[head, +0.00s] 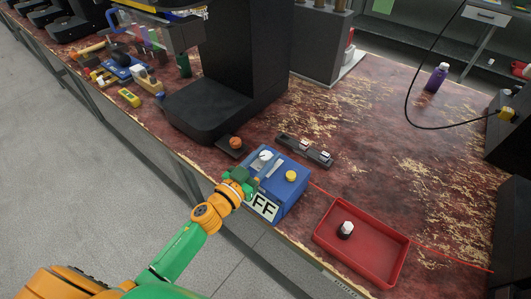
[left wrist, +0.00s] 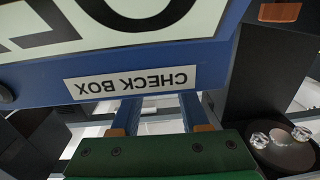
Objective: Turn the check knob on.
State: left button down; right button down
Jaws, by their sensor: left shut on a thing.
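The blue check box (head: 283,196) stands at the table's front edge. A white sign on its front reads "FF" in the head view, its first letter hidden by my arm. A white round dial (head: 264,156), a grey strip and a yellow button (head: 291,176) are on its top. My left gripper (head: 254,172) is at the box's left side, its fingers reaching over the top beside the dial. It is shut on the check knob, which the gripper hides. In the left wrist view, the upside-down "CHECK BOX" label (left wrist: 132,83) is close above the fingers. My right gripper is out of view.
A red tray (head: 373,266) with a small black-and-white part is right of the box. A dark holder (head: 303,150) with small parts is behind it. A black machine (head: 240,60) rises at the back left. The table at right is mostly clear.

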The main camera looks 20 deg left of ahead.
pick_arm(q)
jog(key=m+g+h, duration=0.1)
jog(key=h, duration=0.1)
jog(key=shift+a+m+h, duration=0.1)
jog(key=shift+m+h, duration=0.2)
jog(key=shift+m, duration=0.1)
jog(key=shift+w+f+m+g+h+b, duration=0.15)
jog(key=shift+m+g+h+b, duration=0.4)
jog(key=shift+m+g+h, duration=0.4)
jog(key=m+g+h+b, duration=0.2)
jog(key=g+b, duration=0.1)
jog(key=b, duration=0.1)
jog(key=m+g+h+b, duration=0.2)
jog(key=m+g+b, duration=0.1)
jog(key=b, duration=0.2)
jog(key=m+g+h+b, duration=0.2)
jog(key=g+h+b, duration=0.1)
jog(key=b, duration=0.2)
jog(key=shift+f, duration=0.25)
jog(key=shift+r+m+g+h+b, duration=0.25)
jog(key=shift+m+g+b, duration=0.35)
jog(key=shift+b, duration=0.3)
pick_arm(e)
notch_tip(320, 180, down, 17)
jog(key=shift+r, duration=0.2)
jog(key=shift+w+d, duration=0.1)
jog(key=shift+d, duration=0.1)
